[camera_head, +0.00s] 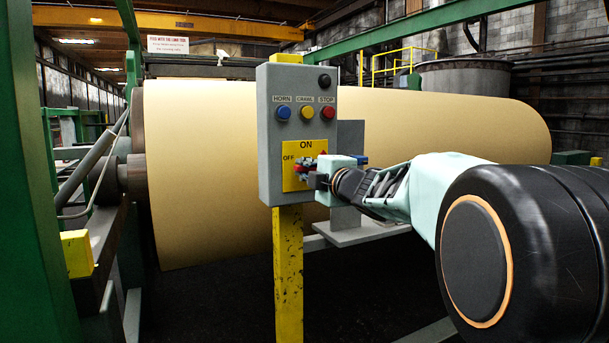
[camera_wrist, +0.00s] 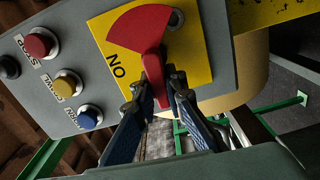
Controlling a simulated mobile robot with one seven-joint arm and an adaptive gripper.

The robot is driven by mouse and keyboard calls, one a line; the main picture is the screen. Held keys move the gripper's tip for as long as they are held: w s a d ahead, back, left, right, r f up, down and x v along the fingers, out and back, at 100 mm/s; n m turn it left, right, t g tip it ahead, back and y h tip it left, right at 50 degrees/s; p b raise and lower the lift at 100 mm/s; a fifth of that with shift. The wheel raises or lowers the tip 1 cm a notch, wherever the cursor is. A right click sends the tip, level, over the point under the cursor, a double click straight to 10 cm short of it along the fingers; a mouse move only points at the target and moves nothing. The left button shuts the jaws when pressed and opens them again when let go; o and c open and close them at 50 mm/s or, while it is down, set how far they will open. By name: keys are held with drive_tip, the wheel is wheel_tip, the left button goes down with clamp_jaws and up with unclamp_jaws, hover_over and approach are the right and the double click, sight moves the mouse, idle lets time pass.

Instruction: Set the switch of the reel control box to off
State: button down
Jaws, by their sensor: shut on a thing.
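The grey reel control box (camera_head: 270,90) stands on a yellow post and carries a yellow plate (camera_head: 313,149) marked ON at the top and OFF at the left. The red switch (camera_wrist: 143,32) on this plate is wide at its upper part and narrows to a handle pointing down in the wrist view. That direction matches the OFF side in the head view. My gripper (camera_wrist: 160,92) is shut on the handle, with one finger on each side. It also shows in front of the plate in the head view (camera_head: 309,179). The OFF mark is hidden in the wrist view.
Blue HORN (camera_head: 283,113), yellow CRAWL (camera_head: 307,112) and red STOP (camera_head: 328,112) buttons sit above the plate, with a black knob (camera_head: 324,81) higher up. A large cream roll (camera_head: 205,170) lies behind the box. A green frame post (camera_head: 35,200) stands at the left.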

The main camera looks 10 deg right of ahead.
drive_tip(key=shift+f+n, duration=0.2)
drive_tip(key=shift+n, duration=0.3)
drive_tip(key=c, duration=2)
unclamp_jaws()
drive_tip(key=shift+o, duration=0.2)
drive_tip(key=v, duration=0.7)
drive_tip(key=shift+s, duration=0.25)
drive_tip(key=shift+r, duration=0.1)
